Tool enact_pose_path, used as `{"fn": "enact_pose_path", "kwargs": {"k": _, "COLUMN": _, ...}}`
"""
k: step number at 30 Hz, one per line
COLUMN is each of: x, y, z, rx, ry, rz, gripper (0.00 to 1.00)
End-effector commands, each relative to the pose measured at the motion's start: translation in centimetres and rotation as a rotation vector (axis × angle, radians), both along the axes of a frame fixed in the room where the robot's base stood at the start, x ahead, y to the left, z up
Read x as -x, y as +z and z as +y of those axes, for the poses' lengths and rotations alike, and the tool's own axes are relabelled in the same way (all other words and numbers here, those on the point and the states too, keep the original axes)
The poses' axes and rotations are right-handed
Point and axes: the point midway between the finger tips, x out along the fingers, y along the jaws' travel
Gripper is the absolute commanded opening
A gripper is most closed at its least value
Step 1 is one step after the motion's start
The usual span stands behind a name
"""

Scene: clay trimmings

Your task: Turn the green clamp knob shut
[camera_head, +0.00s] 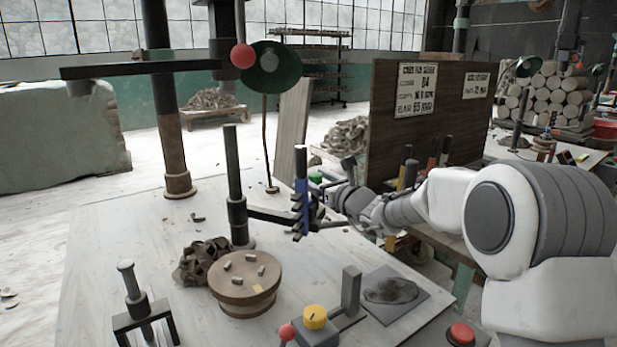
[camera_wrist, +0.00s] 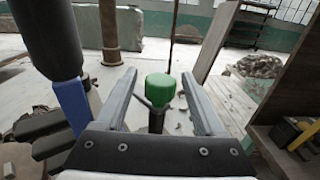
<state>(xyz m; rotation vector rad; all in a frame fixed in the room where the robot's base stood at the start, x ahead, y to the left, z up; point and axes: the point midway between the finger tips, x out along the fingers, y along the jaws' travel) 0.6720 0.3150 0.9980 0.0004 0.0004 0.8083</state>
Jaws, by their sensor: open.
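The green clamp knob (camera_wrist: 159,88) stands upright on a dark post in the wrist view, with a thin dark bar beside it. In the head view a small part of the green knob (camera_head: 315,177) shows behind the blue and black upright. My gripper (camera_wrist: 158,77) is open and empty. Its two fingers appear on either side of the knob in the wrist view, with a gap visible on each side. I cannot tell whether the knob is between the tips or just beyond them. In the head view my gripper (camera_head: 322,206) is partly hidden behind the blue upright.
A blue and black upright (camera_head: 301,195) stands close to my gripper. A black post with a side arm (camera_head: 236,190) stands left of it. A round wooden turntable (camera_head: 244,280) carries several clay bits. A dark board (camera_head: 428,110) stands behind my arm. A yellow knob (camera_head: 315,316) sits in front.

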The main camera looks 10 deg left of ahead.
Motion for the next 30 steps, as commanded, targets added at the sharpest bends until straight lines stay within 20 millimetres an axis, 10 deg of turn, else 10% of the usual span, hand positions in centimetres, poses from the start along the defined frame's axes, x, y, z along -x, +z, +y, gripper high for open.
{"fn": "enact_pose_path", "kwargs": {"k": 19, "x": -1.9, "y": 0.0, "z": 2.0, "rx": 0.0, "ry": 0.0, "rz": 0.0, "gripper": 0.69}}
{"fn": "enact_pose_path", "kwargs": {"k": 30, "x": -1.9, "y": 0.0, "z": 2.0, "rx": 0.0, "ry": 0.0, "rz": 0.0, "gripper": 0.03}}
